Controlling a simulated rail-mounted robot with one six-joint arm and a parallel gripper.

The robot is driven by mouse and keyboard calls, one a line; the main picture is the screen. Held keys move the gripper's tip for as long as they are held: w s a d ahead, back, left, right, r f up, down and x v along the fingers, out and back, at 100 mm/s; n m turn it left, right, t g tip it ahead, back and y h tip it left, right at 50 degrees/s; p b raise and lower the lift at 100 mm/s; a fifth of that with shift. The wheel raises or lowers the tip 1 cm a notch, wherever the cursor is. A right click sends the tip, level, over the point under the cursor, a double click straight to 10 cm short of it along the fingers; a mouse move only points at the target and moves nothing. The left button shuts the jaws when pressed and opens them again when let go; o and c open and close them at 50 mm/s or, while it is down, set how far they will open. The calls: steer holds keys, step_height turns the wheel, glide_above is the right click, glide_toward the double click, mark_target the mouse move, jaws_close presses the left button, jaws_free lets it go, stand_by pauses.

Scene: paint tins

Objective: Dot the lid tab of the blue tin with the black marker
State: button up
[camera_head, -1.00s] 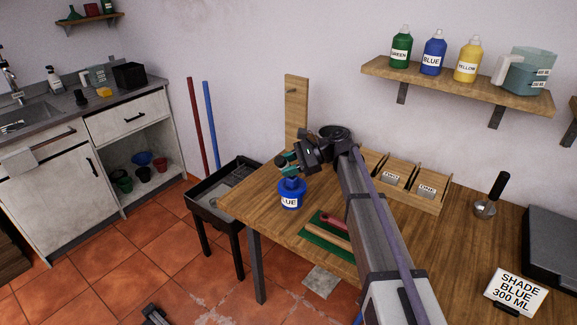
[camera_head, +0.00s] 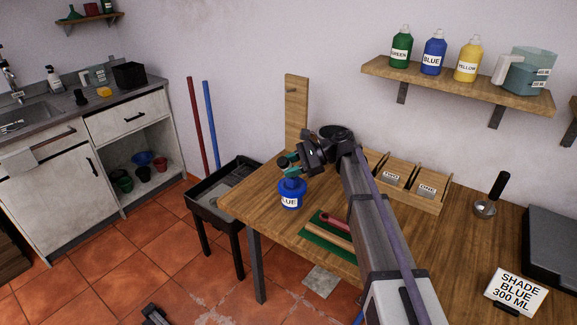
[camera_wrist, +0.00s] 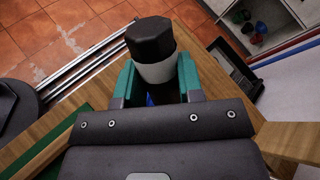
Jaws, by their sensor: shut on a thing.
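The blue tin (camera_head: 291,199) stands upright near the left end of the wooden workbench, its white label facing the head camera. My gripper (camera_head: 289,166) is right above the tin, at its lid. In the wrist view, the teal fingers of my gripper (camera_wrist: 158,82) are shut on the black marker (camera_wrist: 152,42), which shows a black end and a white body. Its lower part is hidden behind the gripper. Only a small blue patch of the tin (camera_wrist: 149,99) shows between the fingers. The lid tab cannot be made out, nor whether the marker touches it.
A green mat (camera_head: 318,238) with a red-handled tool and a wooden stick lies right of the tin. Wooden boxes (camera_head: 410,185) stand behind my arm. A shade card (camera_head: 515,291) and a scoop (camera_head: 484,209) are at the right. A black tray stand (camera_head: 205,208) is beside the bench.

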steer(key=shift+w+a, duration=0.1)
stand_by(0.3)
steer(key=shift+w+a, duration=0.2)
steer(key=shift+a, duration=0.1)
steer(key=shift+a, duration=0.1)
steer(key=shift+s+d, duration=0.3)
steer(key=shift+d, duration=0.25)
stand_by(0.3)
steer(key=shift+w+a, duration=0.15)
steer(key=shift+a, duration=0.1)
stand_by(0.4)
steer(key=shift+r+p, duration=0.55)
steer(key=shift+p, duration=0.05)
step_height(320, 180, up, 5)
steer(key=p, duration=0.5)
